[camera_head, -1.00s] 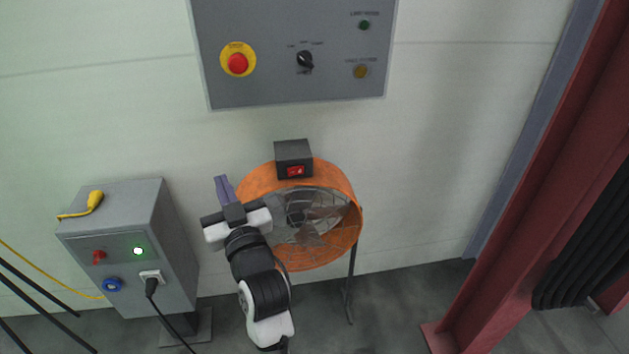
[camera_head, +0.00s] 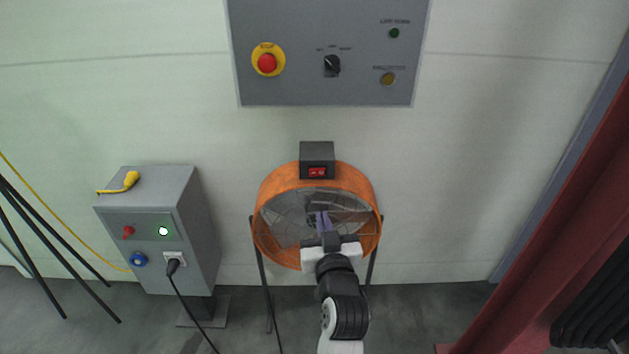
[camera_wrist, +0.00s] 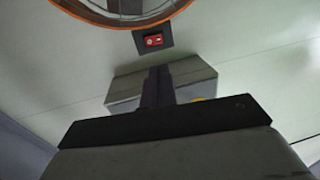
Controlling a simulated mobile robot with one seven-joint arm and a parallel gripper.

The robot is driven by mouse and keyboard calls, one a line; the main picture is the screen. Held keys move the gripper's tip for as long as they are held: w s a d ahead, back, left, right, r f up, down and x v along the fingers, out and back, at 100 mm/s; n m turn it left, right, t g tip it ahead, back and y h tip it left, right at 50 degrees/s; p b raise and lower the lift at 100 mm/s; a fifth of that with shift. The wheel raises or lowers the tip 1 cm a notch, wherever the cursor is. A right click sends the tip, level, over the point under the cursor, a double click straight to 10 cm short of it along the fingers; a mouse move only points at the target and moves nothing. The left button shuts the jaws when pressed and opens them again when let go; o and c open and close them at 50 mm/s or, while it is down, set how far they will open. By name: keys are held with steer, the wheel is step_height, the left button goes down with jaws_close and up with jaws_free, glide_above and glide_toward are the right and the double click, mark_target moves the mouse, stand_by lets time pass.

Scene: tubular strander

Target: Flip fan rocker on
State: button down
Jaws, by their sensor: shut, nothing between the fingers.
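The fan (camera_head: 264,205) is an orange drum on dark legs in front of the wall. Its red rocker (camera_head: 317,172) sits on the front of a dark box (camera_head: 317,152) on top of the drum. My gripper (camera_head: 322,219) is in front of the fan's grille, below the rocker and apart from it. Its purple-grey fingers are closed together and empty. In the wrist view the fingers (camera_wrist: 158,85) point up the picture, with the red rocker (camera_wrist: 153,40) beyond their tips and the orange rim (camera_wrist: 120,24) above it.
A grey panel (camera_head: 300,90) with a red emergency button (camera_head: 267,63) hangs above the fan. A grey box (camera_head: 205,220) with a plugged cable stands at left. A red column (camera_head: 560,240) is at right. The wall between fan and column is clear.

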mark_target(311, 173)
steer(key=w+p, duration=0.1)
steer(key=w, duration=0.3)
steer(key=w+a+p, duration=0.1)
steer(key=w, duration=0.3)
steer(key=w+p, duration=0.1)
steer(key=w, duration=0.3)
steer(key=shift+w+a+r, duration=0.1)
steer(key=shift+w+a, duration=0.25)
steer(key=shift+a, duration=0.05)
steer(key=shift+w+a+p, duration=0.1)
steer(key=shift+w+p, duration=0.2)
steer(key=shift+w, duration=0.25)
steer(key=shift+w, duration=0.15)
steer(key=shift+a, duration=0.1)
